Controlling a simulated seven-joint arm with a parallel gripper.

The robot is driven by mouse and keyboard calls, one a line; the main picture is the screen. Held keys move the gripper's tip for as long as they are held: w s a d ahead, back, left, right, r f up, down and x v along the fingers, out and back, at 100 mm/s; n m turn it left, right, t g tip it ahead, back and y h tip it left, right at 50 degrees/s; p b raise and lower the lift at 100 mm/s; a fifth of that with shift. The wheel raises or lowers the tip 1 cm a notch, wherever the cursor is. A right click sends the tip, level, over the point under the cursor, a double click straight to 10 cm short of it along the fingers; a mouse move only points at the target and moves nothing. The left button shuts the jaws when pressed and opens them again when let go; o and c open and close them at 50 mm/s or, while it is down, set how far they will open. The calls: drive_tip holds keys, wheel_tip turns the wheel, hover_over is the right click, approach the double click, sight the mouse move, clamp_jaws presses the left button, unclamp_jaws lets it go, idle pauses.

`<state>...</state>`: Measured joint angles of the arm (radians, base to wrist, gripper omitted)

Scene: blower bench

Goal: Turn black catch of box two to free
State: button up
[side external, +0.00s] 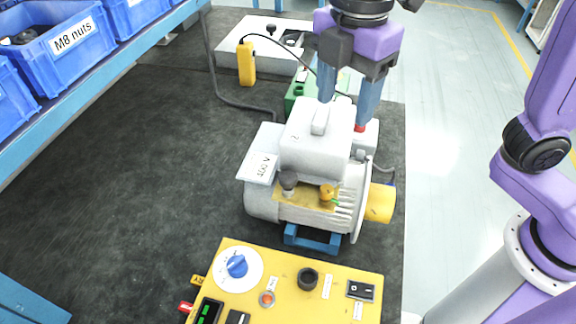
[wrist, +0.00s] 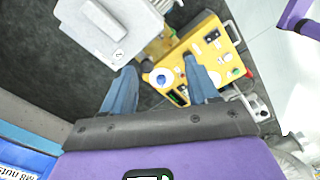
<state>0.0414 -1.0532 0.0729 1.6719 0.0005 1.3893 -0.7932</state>
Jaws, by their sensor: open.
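The grey box marked 2 (side external: 310,150) sits on top of the grey motor (side external: 262,205) in the side view, with a raised handle on its lid. It shows at upper left in the wrist view (wrist: 90,35). A dark grey-black knob (side external: 288,180), which looks like the black catch, stands on a brass-coloured plate below the box's front. A brass knob (side external: 327,195) with a green mark is to its right. The dark knob's turn position is too small to tell. My gripper (side external: 345,112) is open and empty, above and behind the box. Its two blue fingers are apart in the wrist view (wrist: 160,82).
A yellow control panel (side external: 325,285) with a blue dial stands in front of the motor. A white case (side external: 240,55), a yellow meter (side external: 246,63) and a green block (side external: 296,92) are behind. Cables cross the mat. The dark mat (side external: 130,160) is clear at left.

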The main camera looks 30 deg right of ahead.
sight(288, 176)
drive_tip(key=w+a+r+n, duration=0.3)
drive_tip(key=a+r, duration=0.1)
drive_tip(key=a, duration=0.3)
drive_tip(key=f, duration=1.7)
drive_tip(key=shift+s+a+f, duration=0.2)
drive_tip(key=shift+f, duration=0.05)
drive_tip(key=c, duration=1)
drive_tip(key=shift+c, duration=0.2)
